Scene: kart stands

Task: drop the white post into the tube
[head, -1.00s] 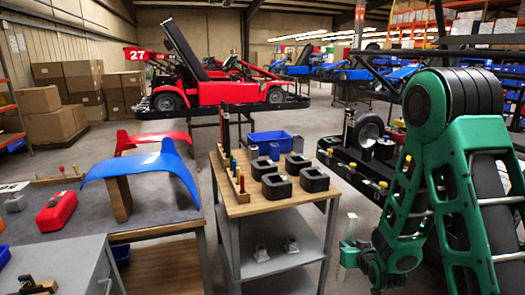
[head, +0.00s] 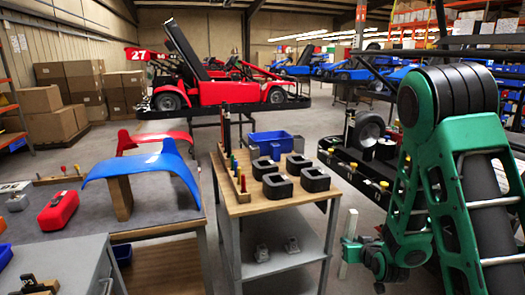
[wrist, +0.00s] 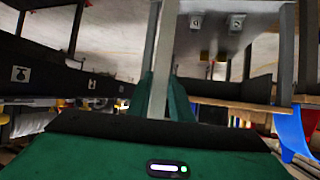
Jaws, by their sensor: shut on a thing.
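The white post (head: 346,262) is a slim pale bar held roughly upright, slightly tilted, in the head view. My green gripper (head: 351,250) is shut on it, beside and below the wooden cart top, to its right. In the wrist view the post (wrist: 165,55) rises between the green fingers (wrist: 163,105). No thing can be clearly told as the tube. Several dark hollow blocks stand on the cart, among them a front one (head: 277,187) and a right one (head: 315,179); they are apart from the post.
The wooden cart top (head: 243,207) also bears a blue bin (head: 265,138) and a rack of coloured pegs. Its grey lower shelf (head: 305,258) holds small metal parts. A dark kart stand (head: 345,165) lies behind my gripper. Floor shows between the cart and my arm.

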